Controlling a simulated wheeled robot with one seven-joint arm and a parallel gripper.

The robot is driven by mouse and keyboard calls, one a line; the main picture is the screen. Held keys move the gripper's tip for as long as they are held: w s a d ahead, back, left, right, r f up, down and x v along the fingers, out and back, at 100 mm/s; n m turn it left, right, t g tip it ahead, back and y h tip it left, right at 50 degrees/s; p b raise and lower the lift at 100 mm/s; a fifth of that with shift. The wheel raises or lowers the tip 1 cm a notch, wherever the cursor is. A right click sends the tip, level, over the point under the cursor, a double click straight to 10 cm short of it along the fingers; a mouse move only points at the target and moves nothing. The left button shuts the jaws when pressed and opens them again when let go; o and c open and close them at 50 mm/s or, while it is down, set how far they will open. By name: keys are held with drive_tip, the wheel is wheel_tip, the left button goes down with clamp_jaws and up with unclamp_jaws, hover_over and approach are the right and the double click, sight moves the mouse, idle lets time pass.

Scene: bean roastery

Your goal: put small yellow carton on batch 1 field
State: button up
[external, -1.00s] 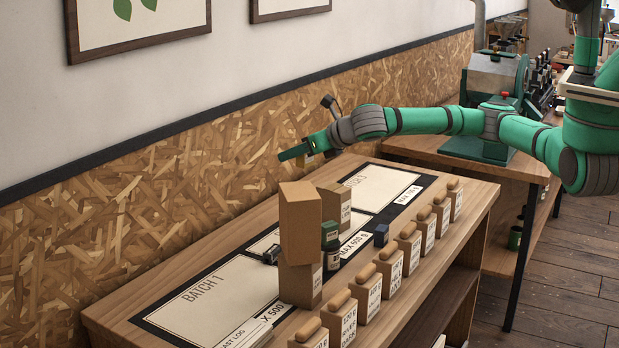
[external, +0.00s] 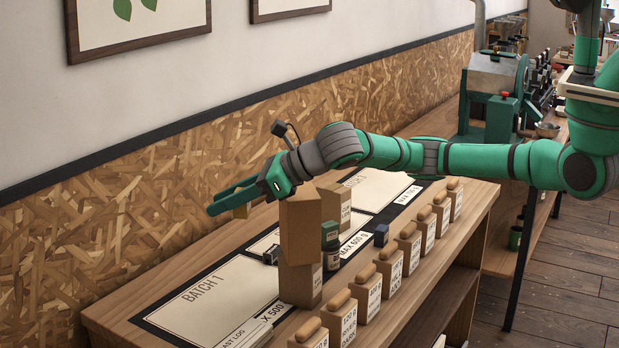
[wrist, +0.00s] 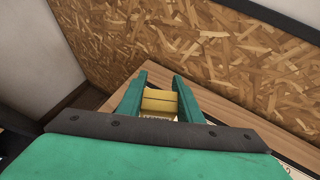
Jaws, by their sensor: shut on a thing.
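My gripper (external: 228,204) is shut on the small yellow carton (wrist: 159,101), which sits between the two green fingers in the wrist view. My gripper is in the air above the far left part of the table. The batch 1 field (external: 225,298) is a pale panel with a dark border on the table, below and in front of the gripper. Part of its right side is hidden by stacked brown boxes.
Tall stacked brown boxes (external: 301,235) stand at the right of the batch 1 field. A dark bottle (external: 331,245) and small dark items are near them. Several labelled blocks (external: 367,294) line the front edge. The wooden wall (external: 120,225) is close behind. Most of the batch 1 panel is clear.

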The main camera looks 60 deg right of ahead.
drive_tip(key=s+a+f+n+g+y, duration=0.2)
drive_tip(key=s+a+f+n, duration=0.1)
drive_tip(key=s+a, duration=0.85)
drive_tip(key=s+a+f+n+g+y, duration=0.2)
drive_tip(key=s+a+f, duration=0.3)
drive_tip(key=s, duration=0.9)
drive_tip(key=s+a+f+n+g+y, duration=0.1)
drive_tip(key=s+a+f+n+g, duration=0.2)
drive_tip(key=s+a, duration=0.7)
drive_tip(key=s+a+f+n+g+y, duration=0.1)
drive_tip(key=s+a+f+n+y, duration=0.3)
drive_tip(key=s, duration=1.3)
drive_tip(key=w+a+r+g+h, duration=0.1)
drive_tip(key=w+a+r, duration=0.1)
drive_tip(key=w, duration=0.5)
drive_tip(key=w+a+r+g+h, duration=0.1)
drive_tip(key=w+a+r, duration=0.15)
drive_tip(key=w, duration=0.55)
drive_tip(key=w+d+r, duration=0.2)
drive_tip(key=w+r, duration=0.2)
drive_tip(key=w, duration=0.5)
drive_tip(key=w+d+r, duration=0.1)
drive_tip(key=w+r, duration=0.3)
drive_tip(key=w, duration=0.4)
wheel_tip(320, 180, up, 5)
drive_tip(key=g, duration=0.1)
hover_over(220, 306)
drive_tip(key=shift+n, duration=0.4)
wheel_tip(220, 306, down, 28)
drive_tip(key=shift+r, duration=0.15)
